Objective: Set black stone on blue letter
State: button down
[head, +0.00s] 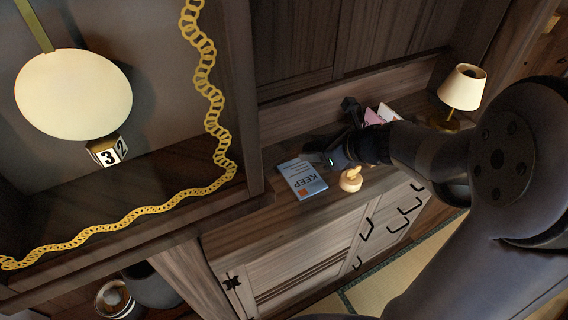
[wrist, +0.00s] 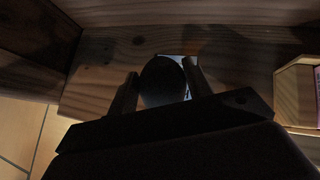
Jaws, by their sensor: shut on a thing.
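The black stone (wrist: 162,84) is a dark rounded lump between the two fingers of my gripper (wrist: 159,80) in the wrist view. My gripper is shut on it. In the head view my gripper (head: 328,158) is over the back right part of the blue letter, and the stone cannot be told apart from the dark fingers. The blue letter (head: 302,180), marked KEEP, lies flat on the wooden cabinet top. In the wrist view a pale piece of the letter (wrist: 187,63) shows behind the stone. Whether the stone touches the letter cannot be told.
A small pale wooden knobbed object (head: 351,180) stands just right of the letter. Further right are pink and white papers (head: 379,114), a dark object (head: 351,106) and a lit lamp (head: 462,90). A gold chain (head: 212,100) hangs at the left cabinet.

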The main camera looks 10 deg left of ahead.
jog(key=b, duration=0.1)
send_over(308, 185)
jog(key=shift+n, duration=0.3)
notch_tip(308, 185, down, 6)
jog(key=shift+r, duration=0.1)
jog(key=shift+f+b, duration=0.5)
jog(key=shift+f, duration=1.5)
jog(key=shift+f, duration=0.1)
jog(key=shift+f, duration=0.15)
jog(key=c, duration=0.7)
grip_release()
jog(key=shift+d, duration=0.1)
jog(key=shift+o, duration=0.2)
jog(key=shift+d+r, duration=0.15)
jog(key=shift+r, duration=0.3)
jog(key=p+v, duration=0.1)
jog(key=v, duration=1)
jog(key=shift+d, duration=0.25)
